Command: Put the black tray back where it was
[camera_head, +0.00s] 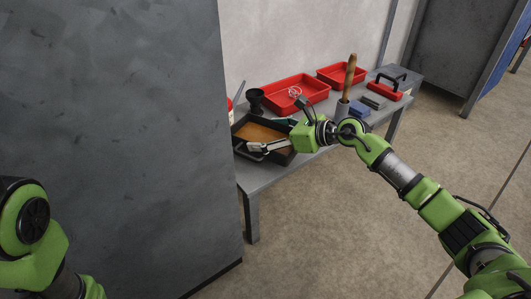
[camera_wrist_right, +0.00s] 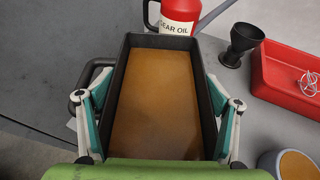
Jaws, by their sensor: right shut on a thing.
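The black tray (camera_head: 284,157) is at the near end of the grey bench in the head view; I cannot tell whether it rests on the bench or is just above it. It looks level, with a brown layer inside. It fills the middle of the right wrist view (camera_wrist_right: 122,65). My right gripper (camera_head: 283,128) is shut on it, with one finger against each long side (camera_wrist_right: 160,118). A dark loop handle (camera_wrist_right: 92,78) shows beside its left side. My left arm shows at the lower left of the head view, but its gripper is out of frame.
A red gear oil can (camera_wrist_right: 179,18) and a black funnel (camera_wrist_right: 243,42) stand close beyond the tray. A large grey cabinet (camera_head: 120,130) stands left.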

